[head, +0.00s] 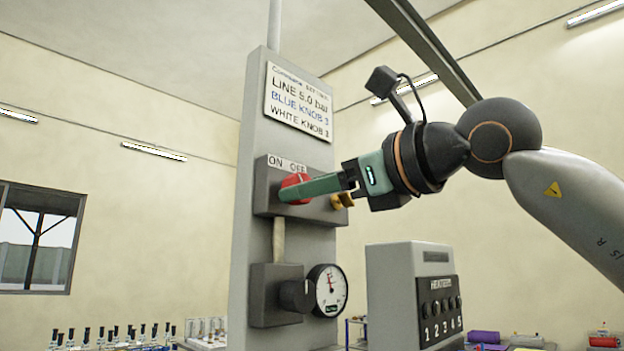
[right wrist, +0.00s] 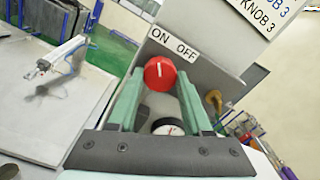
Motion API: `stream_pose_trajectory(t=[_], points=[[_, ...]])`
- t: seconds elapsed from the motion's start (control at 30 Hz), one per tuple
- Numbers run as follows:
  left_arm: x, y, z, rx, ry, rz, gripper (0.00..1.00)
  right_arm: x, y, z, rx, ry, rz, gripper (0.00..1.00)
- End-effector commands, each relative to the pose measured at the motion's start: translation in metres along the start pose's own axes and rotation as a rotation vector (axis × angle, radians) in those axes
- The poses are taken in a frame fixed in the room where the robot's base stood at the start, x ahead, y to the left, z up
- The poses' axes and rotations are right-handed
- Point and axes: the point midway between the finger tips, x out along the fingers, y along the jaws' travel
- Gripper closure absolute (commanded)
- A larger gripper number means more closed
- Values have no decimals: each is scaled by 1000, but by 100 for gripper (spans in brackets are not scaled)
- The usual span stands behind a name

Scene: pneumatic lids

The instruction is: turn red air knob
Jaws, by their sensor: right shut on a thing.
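The red air knob (head: 294,181) sits on a grey box on the column, under the ON OFF label (head: 287,164). My right gripper (head: 296,190) reaches in from the right with its green fingers at the knob, and they hide part of it. In the right wrist view the red knob (right wrist: 159,73) lies between the two finger ends, and the gripper (right wrist: 160,85) is shut on it. A white mark on the knob points roughly upward there. My left gripper is not in view.
A pressure gauge (head: 328,290) with a dark regulator knob (head: 296,295) is below on the column. A brass fitting (head: 342,201) is right of the red knob. A grey heater box (head: 410,290) stands at lower right. A sign (head: 298,102) hangs above.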

Motion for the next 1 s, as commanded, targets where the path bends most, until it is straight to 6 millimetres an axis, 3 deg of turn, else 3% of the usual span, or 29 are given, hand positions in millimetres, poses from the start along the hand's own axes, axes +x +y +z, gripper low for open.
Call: stream_pose_trajectory(t=[0.4,0.93,0.97,1.0], points=[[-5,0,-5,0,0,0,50,0,0,-1,-178,3,2,100],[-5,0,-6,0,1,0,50,0,0,-2,-200,4,2,100],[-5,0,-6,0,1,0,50,0,0,-2,-200,4,2,48],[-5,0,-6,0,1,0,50,0,0,-1,-200,4,1,43]])
